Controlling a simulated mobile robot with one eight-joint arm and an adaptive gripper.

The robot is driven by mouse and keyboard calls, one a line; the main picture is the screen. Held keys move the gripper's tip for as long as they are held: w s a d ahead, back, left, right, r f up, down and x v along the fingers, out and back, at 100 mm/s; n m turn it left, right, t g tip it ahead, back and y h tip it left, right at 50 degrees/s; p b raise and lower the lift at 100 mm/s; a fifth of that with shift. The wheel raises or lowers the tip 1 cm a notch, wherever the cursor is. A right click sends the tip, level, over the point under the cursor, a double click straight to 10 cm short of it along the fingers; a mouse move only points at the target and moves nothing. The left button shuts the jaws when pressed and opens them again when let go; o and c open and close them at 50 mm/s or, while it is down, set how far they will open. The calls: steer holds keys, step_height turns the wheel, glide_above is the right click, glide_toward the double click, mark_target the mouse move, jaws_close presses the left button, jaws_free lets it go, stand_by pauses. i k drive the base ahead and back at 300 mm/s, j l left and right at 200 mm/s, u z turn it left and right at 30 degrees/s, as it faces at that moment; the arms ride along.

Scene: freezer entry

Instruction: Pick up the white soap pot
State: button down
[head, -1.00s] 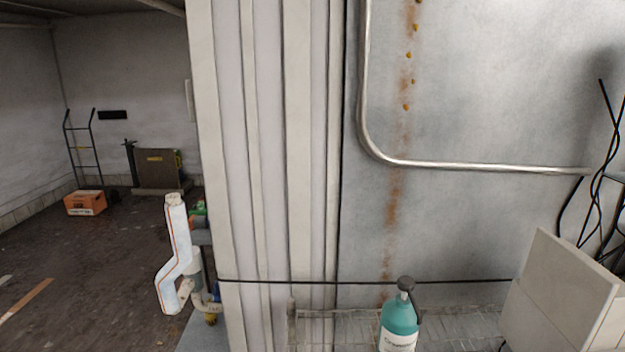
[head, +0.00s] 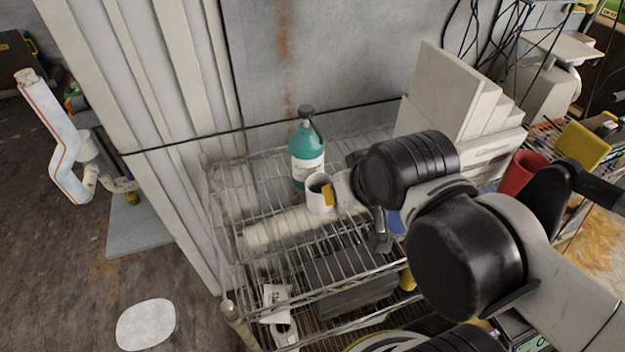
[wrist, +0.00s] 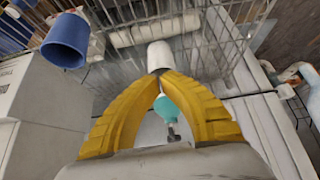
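The white soap pot (head: 317,199) is a small open-topped white cup, upright at the wire rack, in front of a teal pump bottle (head: 307,158). I cannot tell whether the pot's base touches the rack.
The wire rack (head: 237,213) has a pale roll (head: 283,229) beside the pot and a dark box (head: 345,285) below. Pale panels (head: 455,92) and a red cup (head: 522,172) stand to the right. A ribbed wall (head: 150,100) is at the left; a white stool (head: 146,324) stands on the floor.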

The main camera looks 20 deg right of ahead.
mark_target(314, 182)
steer(key=k+j, duration=0.2)
steer(key=j, duration=0.15)
steer(key=k+j, duration=0.2)
steer(key=j, duration=0.15)
steer(key=k+j, duration=0.15)
steer(key=j, duration=0.15)
steer(key=z, duration=0.05)
